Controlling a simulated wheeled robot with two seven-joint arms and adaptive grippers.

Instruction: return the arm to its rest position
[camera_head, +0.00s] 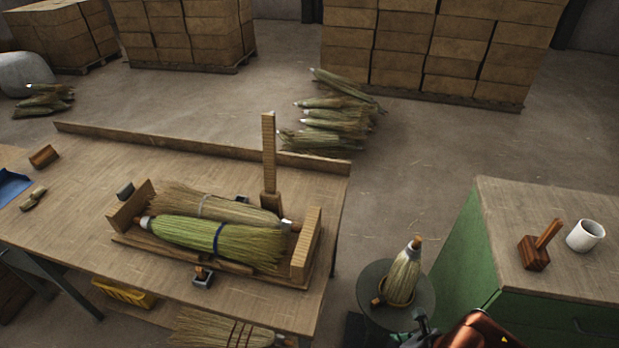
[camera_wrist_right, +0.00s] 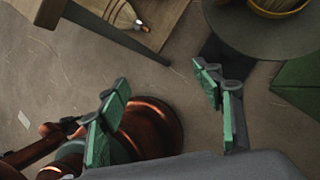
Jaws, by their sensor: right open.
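My right gripper (camera_wrist_right: 165,110) is open and empty in the right wrist view, its green-padded fingers apart above the floor. In the head view only part of my right arm (camera_head: 480,330) shows at the bottom edge, right of centre, below the round stool (camera_head: 423,310). The stool's edge (camera_wrist_right: 235,45) also shows at the upper right of the wrist view. My left gripper is in neither view.
Brooms, one with a blue band (camera_head: 215,240), lie in a wooden cradle (camera_head: 302,255) on the workbench (camera_head: 75,225). Another broom (camera_head: 403,275) stands upright on the stool. A green cabinet (camera_head: 465,245) at right bears a mallet (camera_head: 535,252) and a white mug (camera_head: 585,235).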

